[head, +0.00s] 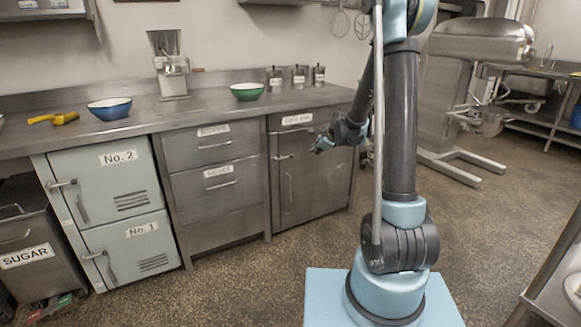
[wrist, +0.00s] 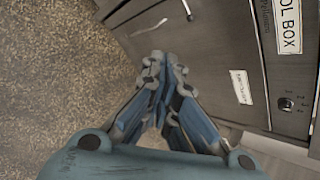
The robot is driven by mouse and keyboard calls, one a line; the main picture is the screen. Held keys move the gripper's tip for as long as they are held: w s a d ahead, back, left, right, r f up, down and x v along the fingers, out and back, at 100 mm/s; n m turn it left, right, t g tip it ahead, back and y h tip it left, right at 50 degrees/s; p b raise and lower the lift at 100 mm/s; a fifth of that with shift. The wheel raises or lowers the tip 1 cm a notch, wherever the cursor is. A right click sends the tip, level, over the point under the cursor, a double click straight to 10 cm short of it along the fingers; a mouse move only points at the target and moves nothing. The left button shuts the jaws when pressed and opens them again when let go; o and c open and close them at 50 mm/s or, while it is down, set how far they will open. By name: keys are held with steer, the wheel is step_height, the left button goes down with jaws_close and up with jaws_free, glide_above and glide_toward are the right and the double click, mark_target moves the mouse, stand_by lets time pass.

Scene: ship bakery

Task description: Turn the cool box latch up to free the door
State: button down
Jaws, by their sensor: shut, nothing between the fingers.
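The cool box (head: 313,180) is a grey metal door under the right end of the counter, with its label (head: 297,119) at the top. Its latch (head: 284,156) is a small bar at the upper left of the door, lying about level. In the wrist view the latch (wrist: 188,9) shows at the top edge, partly cut off. The thin door handle (wrist: 148,28) is beside it. My gripper (head: 316,149) is in front of the door, right of the latch and apart from it. In the wrist view its fingers (wrist: 162,58) are together and empty.
Left of the cool box are drawers (head: 215,175) and two latched lockers (head: 110,185). Bowls, canisters and a grinder stand on the counter (head: 130,125). A large mixer (head: 463,95) stands to the right. The floor (head: 240,285) before the doors is clear.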

steer(key=w+a+f+m+t+y, duration=0.1)
steer(key=w+a+f+m, duration=0.3)
steer(key=w+f, duration=0.2)
steer(key=w+a+f+m+t, duration=0.1)
steer(key=w+a+f+m, duration=0.3)
steer(key=f, duration=0.6)
steer(key=shift+w+m+y, duration=0.4)
steer(key=shift+w+m, duration=0.3)
steer(key=shift+w, duration=0.15)
steer(key=shift+w+a+f, duration=0.15)
steer(key=shift+w+a, duration=0.75)
steer(key=shift+w, duration=0.4)
steer(key=shift+w+a+f, duration=0.2)
steer(key=shift+w+a, duration=0.7)
steer(key=shift+w, duration=0.4)
steer(key=shift+w+a+f, duration=0.15)
steer(key=shift+w+a, duration=0.75)
steer(key=shift+w, duration=0.4)
steer(key=shift+d, duration=0.15)
steer(key=shift+r, duration=0.15)
